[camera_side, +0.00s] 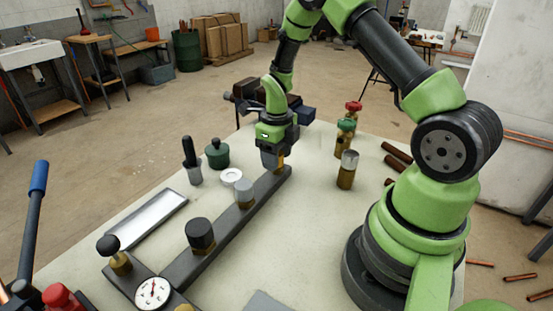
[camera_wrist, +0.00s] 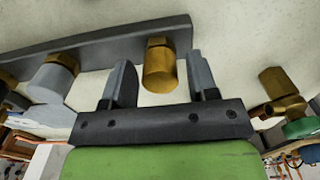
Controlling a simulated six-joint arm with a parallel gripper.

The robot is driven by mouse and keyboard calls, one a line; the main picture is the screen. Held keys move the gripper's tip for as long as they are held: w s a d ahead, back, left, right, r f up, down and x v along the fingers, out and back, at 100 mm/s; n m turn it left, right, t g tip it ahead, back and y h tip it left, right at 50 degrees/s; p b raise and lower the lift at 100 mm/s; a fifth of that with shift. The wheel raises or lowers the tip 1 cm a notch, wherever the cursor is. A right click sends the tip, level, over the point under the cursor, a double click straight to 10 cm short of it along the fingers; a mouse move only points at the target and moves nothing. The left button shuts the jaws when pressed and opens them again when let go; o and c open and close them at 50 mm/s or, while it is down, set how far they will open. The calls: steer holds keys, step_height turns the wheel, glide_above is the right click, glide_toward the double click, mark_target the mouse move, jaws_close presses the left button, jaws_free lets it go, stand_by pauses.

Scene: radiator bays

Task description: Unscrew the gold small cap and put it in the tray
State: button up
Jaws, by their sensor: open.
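The gold small cap (camera_wrist: 160,72) sits on a brass fitting at the far end of the dark grey bar (camera_side: 225,222). In the side view the cap (camera_side: 281,161) is partly hidden behind my gripper (camera_side: 270,160). My gripper is open. In the wrist view its two fingers (camera_wrist: 158,66) stand on either side of the cap, with a visible gap on both sides. The tray (camera_side: 150,219) is a shallow, silver, empty rectangle left of the bar in the side view.
A grey cap (camera_side: 244,191) and a larger black cap (camera_side: 200,235) stand on the same bar. A gauge (camera_side: 152,292) is at the near end. A white ring (camera_side: 231,176), a green bottle (camera_side: 217,154) and a black-handled tool (camera_side: 190,152) stand beyond the tray. Brass valves (camera_side: 346,130) stand right.

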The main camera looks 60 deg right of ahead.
steer(key=c, duration=0.9)
steer(key=n, duration=0.4)
steer(key=shift+c, duration=0.3)
steer(key=n, duration=0.3)
steer(key=shift+n, duration=0.4)
steer(key=n, duration=1.6)
steer(key=shift+r, duration=0.1)
steer(key=n, duration=0.7)
